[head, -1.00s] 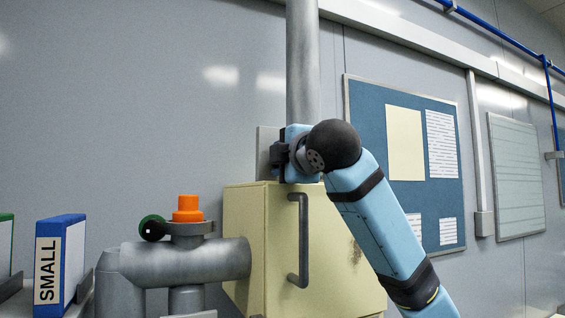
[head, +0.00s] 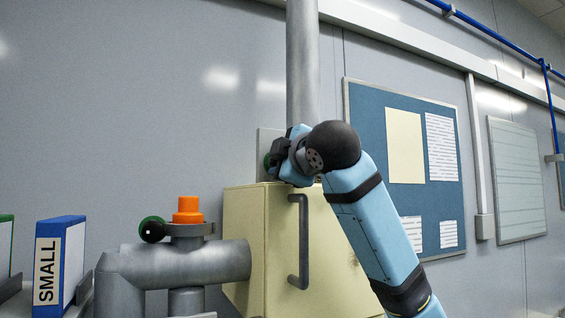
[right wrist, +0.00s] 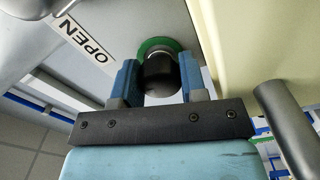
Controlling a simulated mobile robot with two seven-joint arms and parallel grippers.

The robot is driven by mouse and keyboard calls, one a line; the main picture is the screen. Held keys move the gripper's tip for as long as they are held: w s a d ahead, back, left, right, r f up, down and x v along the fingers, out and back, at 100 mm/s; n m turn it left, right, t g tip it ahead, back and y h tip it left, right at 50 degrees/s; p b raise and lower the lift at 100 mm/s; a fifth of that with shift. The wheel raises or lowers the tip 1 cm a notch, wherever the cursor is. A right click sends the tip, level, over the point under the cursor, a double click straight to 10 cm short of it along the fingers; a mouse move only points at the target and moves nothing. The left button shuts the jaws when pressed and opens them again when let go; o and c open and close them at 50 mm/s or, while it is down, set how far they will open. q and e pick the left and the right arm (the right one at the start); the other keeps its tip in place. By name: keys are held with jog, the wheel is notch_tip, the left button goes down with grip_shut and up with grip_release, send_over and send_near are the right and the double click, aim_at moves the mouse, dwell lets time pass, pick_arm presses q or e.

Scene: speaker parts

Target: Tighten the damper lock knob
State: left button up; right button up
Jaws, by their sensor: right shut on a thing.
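In the right wrist view a black rounded knob (right wrist: 161,76) with a green disc (right wrist: 158,46) behind it sits between the two blue fingers of my right gripper (right wrist: 157,80). The gripper is shut on this knob. In the head view my right gripper (head: 276,160) is at the grey vertical pipe (head: 303,70), above the cream cabinet. A little green (head: 267,161) shows at its left edge; most of the knob is hidden there by the gripper and wrist. My left gripper is not in view.
A cream cabinet (head: 252,245) with a grey handle (head: 303,240) stands below my right wrist. To its left are a grey pipe (head: 190,264), an orange cap (head: 187,212) and another green-and-black knob (head: 152,229). An OPEN label (right wrist: 85,38) shows in the right wrist view.

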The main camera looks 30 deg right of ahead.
jog(key=o, duration=0.8)
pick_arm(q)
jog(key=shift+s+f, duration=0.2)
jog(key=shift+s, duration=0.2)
pick_arm(e)
jog(key=shift+o, duration=0.6)
jog(key=shift+a+f, duration=0.1)
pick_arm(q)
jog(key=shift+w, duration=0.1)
